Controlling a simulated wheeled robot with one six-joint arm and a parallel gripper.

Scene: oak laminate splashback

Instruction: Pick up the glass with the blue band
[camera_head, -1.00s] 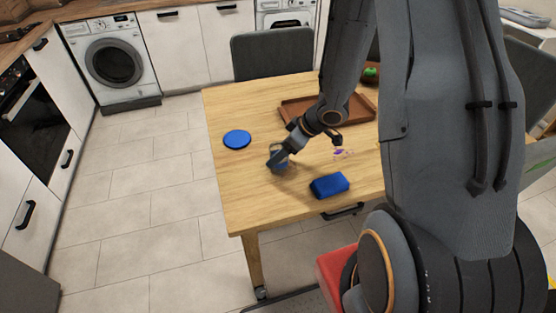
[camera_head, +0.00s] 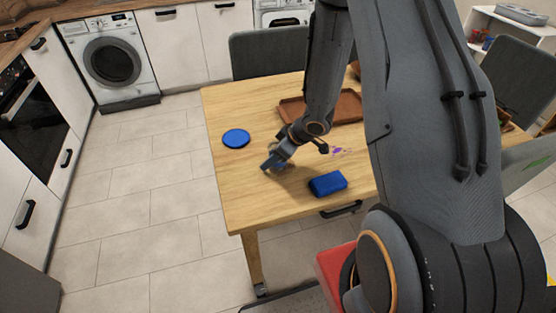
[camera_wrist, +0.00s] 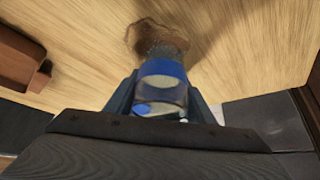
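The glass with the blue band (camera_wrist: 163,70) is in the middle of the wrist view, clear below a wide blue stripe. My gripper (camera_wrist: 162,92) has one finger on each side of it, and both fingers look flush against its wall. In the head view my gripper (camera_head: 275,160) is low over the left part of the table, and the glass is mostly hidden by it. Whether the glass still touches the table is hard to tell.
A blue round disc (camera_head: 236,138) lies on the wooden table (camera_head: 262,205) to the left of my gripper. A blue block (camera_head: 328,183) lies to the right. A brown tray (camera_head: 350,108) is behind, partly covered by my arm. The front left of the table is clear.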

